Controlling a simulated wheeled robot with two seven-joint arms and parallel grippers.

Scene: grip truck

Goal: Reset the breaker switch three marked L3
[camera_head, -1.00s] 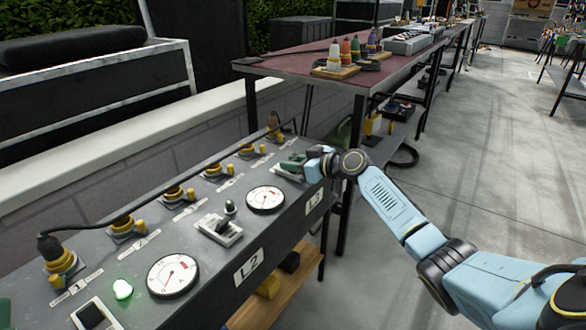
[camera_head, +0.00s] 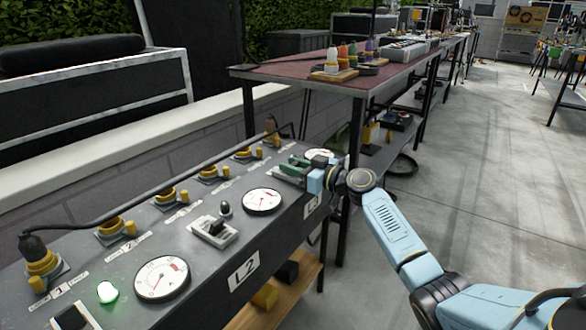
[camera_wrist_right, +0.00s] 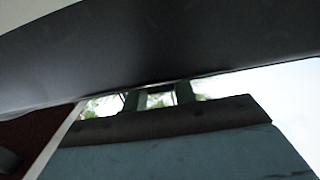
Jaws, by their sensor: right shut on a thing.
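The grey breaker panel (camera_head: 75,235) runs along the left and has L2 and L3 labels on its front. The L3 label (camera_head: 311,207) is at the far end, partly covered by my right wrist. My right gripper (camera_head: 290,170), with green fingers, is low on the panel top above that label, shut on the L3 switch, which is mostly hidden by the fingers. In the right wrist view the fingers (camera_wrist_right: 163,97) show only partly against a dark surface. My left gripper is out of view.
A round gauge (camera_head: 319,155) is just beyond my right gripper; another gauge (camera_head: 262,201) is nearer. A green lamp (camera_head: 108,292) glows at the near end. A red-topped table (camera_head: 300,70) stands close behind the panel. Open floor (camera_head: 480,190) lies to the right.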

